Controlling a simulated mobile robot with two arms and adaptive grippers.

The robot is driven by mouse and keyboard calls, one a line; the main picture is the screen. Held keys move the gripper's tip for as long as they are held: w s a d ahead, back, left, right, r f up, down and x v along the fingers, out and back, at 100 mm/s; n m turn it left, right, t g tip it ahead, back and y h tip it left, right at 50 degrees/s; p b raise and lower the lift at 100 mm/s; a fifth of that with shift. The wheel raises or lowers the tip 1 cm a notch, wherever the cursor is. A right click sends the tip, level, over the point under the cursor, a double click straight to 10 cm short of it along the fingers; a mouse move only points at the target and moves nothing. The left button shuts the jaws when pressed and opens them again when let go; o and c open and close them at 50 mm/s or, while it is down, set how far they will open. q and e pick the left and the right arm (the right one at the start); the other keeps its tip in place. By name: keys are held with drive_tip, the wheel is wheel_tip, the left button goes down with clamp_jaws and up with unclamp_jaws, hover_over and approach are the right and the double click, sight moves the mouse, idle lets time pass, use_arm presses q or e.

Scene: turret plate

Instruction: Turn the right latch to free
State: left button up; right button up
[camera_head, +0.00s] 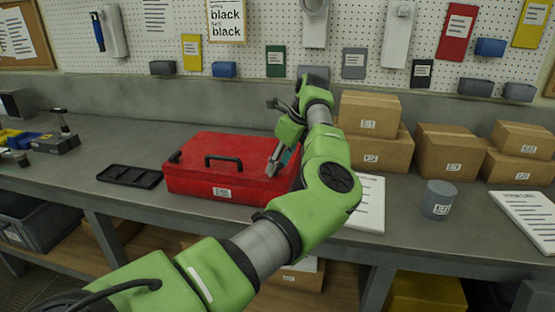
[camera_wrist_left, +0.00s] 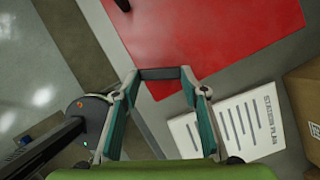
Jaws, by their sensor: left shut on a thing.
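A red case (camera_head: 225,183) with a black handle (camera_head: 223,160) lies closed on the workbench. Its left latch (camera_head: 175,156) is a small dark piece at the front left top edge. My left gripper (camera_head: 275,160) is at the case's right end. In the left wrist view my left gripper (camera_wrist_left: 160,76) is shut on a dark bar, the right latch (camera_wrist_left: 160,73), at the red case's edge (camera_wrist_left: 205,40). In the head view my fingers and arm hide the right latch. My right gripper is in neither view.
A black tray (camera_head: 130,176) lies left of the case. Cardboard boxes (camera_head: 450,153) stand to the right, with a grey cup (camera_head: 438,199) in front. A printed sheet (camera_head: 370,205) lies right of the case, partly behind my arm.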

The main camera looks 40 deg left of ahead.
use_arm(q)
drive_tip(key=n+p, duration=0.1)
drive_tip(key=n+g+p, duration=0.1)
drive_tip(key=shift+a+r+n, duration=0.15)
drive_tip(key=shift+n, duration=0.15)
drive_tip(key=shift+n+g+h+p, duration=0.3)
drive_tip(key=shift+n+p, duration=0.4)
drive_tip(key=shift+n, duration=0.1)
drive_tip(key=shift+f+n, duration=0.25)
drive_tip(key=shift+n, duration=0.05)
drive_tip(key=shift+f, duration=0.1)
